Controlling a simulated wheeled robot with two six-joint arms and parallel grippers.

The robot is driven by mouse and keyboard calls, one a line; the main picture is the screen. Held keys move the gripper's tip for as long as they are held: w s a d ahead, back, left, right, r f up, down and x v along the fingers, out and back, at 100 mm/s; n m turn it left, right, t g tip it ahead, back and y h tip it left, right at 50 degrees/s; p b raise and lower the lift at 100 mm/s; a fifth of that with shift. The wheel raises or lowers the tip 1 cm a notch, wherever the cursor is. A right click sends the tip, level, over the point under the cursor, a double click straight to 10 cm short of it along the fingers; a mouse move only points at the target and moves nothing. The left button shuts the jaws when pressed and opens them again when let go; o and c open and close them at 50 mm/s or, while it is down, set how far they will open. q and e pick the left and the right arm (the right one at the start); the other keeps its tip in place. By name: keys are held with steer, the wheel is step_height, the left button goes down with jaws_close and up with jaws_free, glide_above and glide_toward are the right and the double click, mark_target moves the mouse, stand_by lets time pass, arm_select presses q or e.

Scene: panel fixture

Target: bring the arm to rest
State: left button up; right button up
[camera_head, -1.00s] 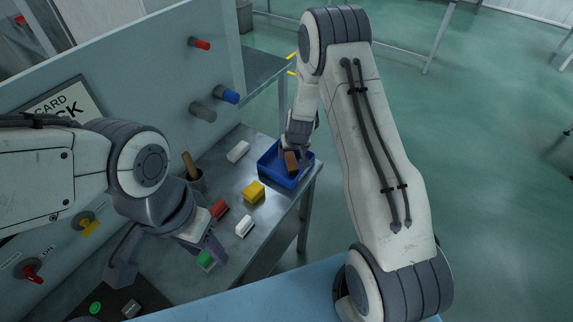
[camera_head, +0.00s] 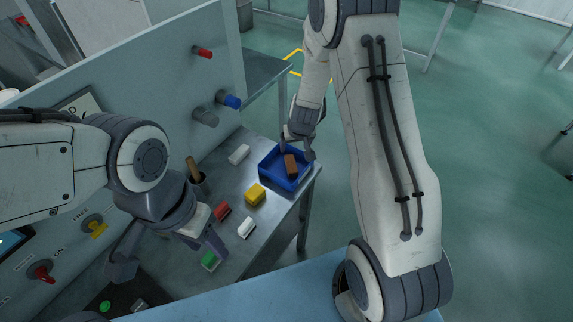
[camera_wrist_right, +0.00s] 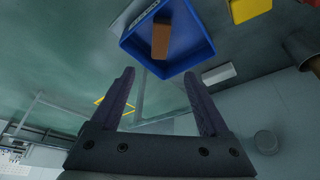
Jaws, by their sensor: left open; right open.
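My right gripper (camera_head: 297,142) is at the back of the blue tray (camera_head: 266,170), with its fingers near the tray's far rim. In the right wrist view my right gripper (camera_wrist_right: 160,95) is open with nothing between its fingers. A brown block (camera_head: 291,166) lies inside the blue tray; it also shows in the right wrist view (camera_wrist_right: 161,38). My left gripper (camera_head: 165,262) is at the lower left, pointing down over the near part of the bench. It is open, and I see nothing held in it.
On the metal bench are a yellow block (camera_head: 255,194), white blocks (camera_head: 239,154), a red block (camera_head: 222,211), a green block (camera_head: 210,261) and a cup with a wooden handle (camera_head: 193,166). The upright panel (camera_head: 150,75) carries knobs, including a blue one (camera_head: 232,101). Open floor lies right.

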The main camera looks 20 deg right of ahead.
stand_by(0.4)
steer(key=s+a+r+n+g+y+b, duration=0.1)
steer(key=s+a+r+n, duration=0.1)
steer(key=s+a+r, duration=0.45)
steer(key=s+a+r+n+g+y, duration=0.15)
steer(key=s+a+r, duration=0.25)
steer(key=a, duration=0.5)
steer(key=s+a+r+n+g, duration=0.1)
steer(key=s+r+n, duration=0.1)
steer(key=s, duration=0.8)
steer(key=s+r+n+g+b, duration=0.1)
steer(key=s+r+n, duration=0.2)
steer(key=s, duration=0.8)
steer(key=shift+s+a+r+h, duration=0.2)
steer(key=shift+a+r+h, duration=0.15)
steer(key=shift+r+h, duration=0.15)
